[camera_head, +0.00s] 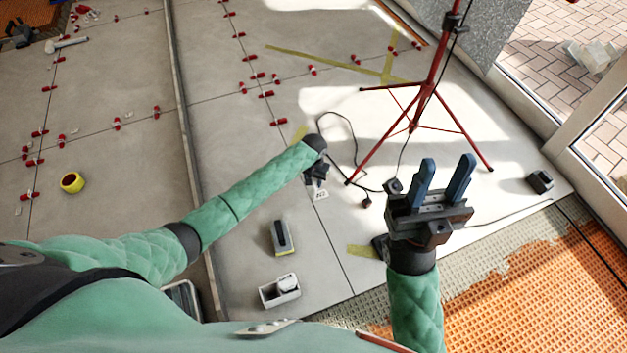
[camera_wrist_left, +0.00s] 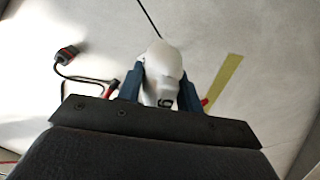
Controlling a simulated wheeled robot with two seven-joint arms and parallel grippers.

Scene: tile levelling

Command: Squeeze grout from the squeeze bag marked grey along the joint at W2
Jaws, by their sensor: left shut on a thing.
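My left gripper (camera_head: 317,176) reaches down to the floor tiles in the middle of the head view. In the left wrist view its blue fingers are shut on a white squeeze bag (camera_wrist_left: 162,62) with a dark mark I cannot read clearly. The bag is hidden in the head view. A small white label (camera_head: 321,194) with dark letters, possibly W2, lies just below that gripper. A thin dark tile joint (camera_head: 338,254) runs down from there; a joint also shows beyond the bag (camera_wrist_left: 149,14). My right gripper (camera_head: 442,178) is open and empty, fingers pointing up.
A red tripod (camera_head: 432,80) with a trailing cable stands behind my right gripper. A float (camera_head: 282,238) and a white box (camera_head: 279,290) sit on the near tiles. Red wedges (camera_head: 279,122) dot the floor. Orange matting (camera_head: 540,290) lies right. Yellow tape (camera_wrist_left: 226,80) is near the bag.

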